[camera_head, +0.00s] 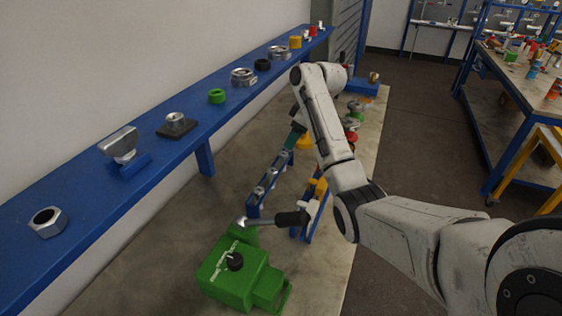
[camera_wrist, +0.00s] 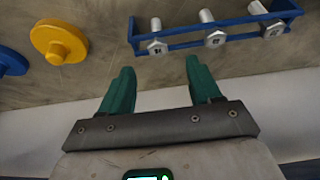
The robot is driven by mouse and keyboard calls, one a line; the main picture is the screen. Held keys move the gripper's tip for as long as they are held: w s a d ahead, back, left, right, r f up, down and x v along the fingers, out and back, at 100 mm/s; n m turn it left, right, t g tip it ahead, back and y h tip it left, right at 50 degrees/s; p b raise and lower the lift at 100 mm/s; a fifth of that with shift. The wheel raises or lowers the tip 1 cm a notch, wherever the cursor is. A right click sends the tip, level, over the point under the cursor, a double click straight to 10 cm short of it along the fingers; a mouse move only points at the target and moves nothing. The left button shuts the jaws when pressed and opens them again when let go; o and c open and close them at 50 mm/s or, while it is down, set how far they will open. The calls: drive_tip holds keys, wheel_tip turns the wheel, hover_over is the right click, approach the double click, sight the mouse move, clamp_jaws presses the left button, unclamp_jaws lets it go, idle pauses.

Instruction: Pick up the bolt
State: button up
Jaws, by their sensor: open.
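Three silver hex-headed bolts sit in a row in a blue rack (camera_wrist: 247,20): a left bolt (camera_wrist: 157,46), a middle bolt (camera_wrist: 215,38) and a right bolt (camera_wrist: 274,30). The rack stands on the bench in the head view (camera_head: 252,208), with the bolts small in it. My gripper (camera_wrist: 158,66) has two green fingers, spread apart with nothing between them. In the wrist view the fingertips are short of the rack, nearest the left and middle bolts. In the head view a green finger (camera_head: 295,136) shows just beyond the rack, partly hidden by my arm.
A green box with a black knob (camera_head: 232,278) stands at the bench's near end. A dark-handled tool (camera_head: 290,218) lies beyond it. A yellow flanged part (camera_wrist: 58,42) is left of the rack. A blue shelf (camera_head: 80,200) holding several metal parts runs along the wall.

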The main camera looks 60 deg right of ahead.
sight(284, 154)
drive_tip(key=shift+p+x, duration=0.6)
drive_tip(key=shift+x, duration=3.4)
drive_tip(key=shift+w+d+r, duration=0.1)
drive_tip(key=shift+w+d, duration=0.05)
drive_tip(key=shift+d, duration=0.05)
drive_tip(key=shift+c, duration=0.3)
clamp_jaws()
